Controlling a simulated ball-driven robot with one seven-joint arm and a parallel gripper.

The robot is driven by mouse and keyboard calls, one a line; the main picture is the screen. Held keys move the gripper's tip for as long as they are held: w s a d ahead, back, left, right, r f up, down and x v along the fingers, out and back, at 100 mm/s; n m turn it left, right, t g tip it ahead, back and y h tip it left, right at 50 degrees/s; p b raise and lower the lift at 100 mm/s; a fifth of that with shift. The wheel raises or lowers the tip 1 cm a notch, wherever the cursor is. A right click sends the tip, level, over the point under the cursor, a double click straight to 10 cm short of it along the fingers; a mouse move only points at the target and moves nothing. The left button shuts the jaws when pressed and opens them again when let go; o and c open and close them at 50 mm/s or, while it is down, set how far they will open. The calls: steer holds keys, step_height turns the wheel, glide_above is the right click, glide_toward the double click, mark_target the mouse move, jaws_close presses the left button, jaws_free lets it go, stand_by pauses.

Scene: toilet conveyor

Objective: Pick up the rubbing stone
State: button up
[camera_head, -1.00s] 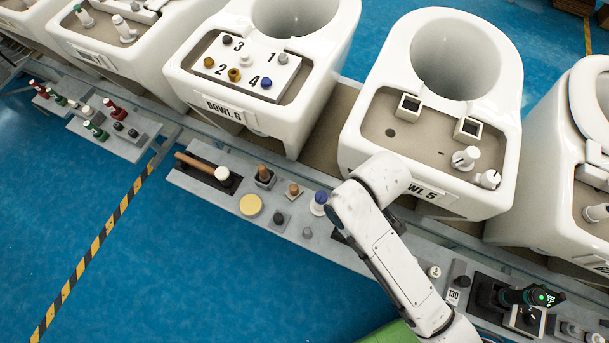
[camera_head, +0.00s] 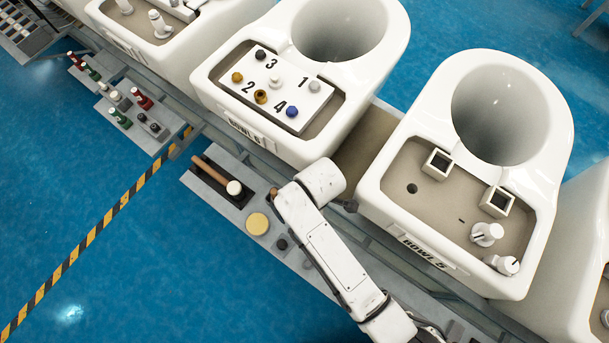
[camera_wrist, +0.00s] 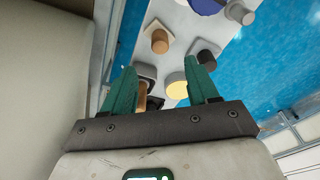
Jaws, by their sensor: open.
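My gripper (camera_wrist: 161,64) shows in the wrist view with its two green fingers apart and nothing held between them. It is above the grey tool shelf (camera_head: 230,222). The yellow disc also shows in the head view (camera_head: 257,224). I cannot tell which piece is the rubbing stone. In the head view my arm hides part of the shelf, and my gripper is not visible there.
A wooden-handled tool (camera_head: 211,171) with a white end lies in a dark tray left of the disc. Bowl 6 (camera_head: 270,150) and Bowl 5 (camera_head: 400,225) stand behind the shelf, close to my arm. The blue floor (camera_head: 150,260) in front is open.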

steer(key=shift+a+f+b, duration=0.1)
steer(key=shift+a+f, duration=0.05)
steer(key=shift+f, duration=1.4)
steer(key=shift+a+f+b, duration=0.1)
steer(key=shift+a+f, duration=0.1)
steer(key=shift+f, duration=1.4)
steer(key=shift+a+f+b, duration=0.1)
steer(key=shift+a+f, duration=0.05)
steer(key=shift+f, duration=1.4)
steer(key=shift+c, duration=0.4)
jaws_close()
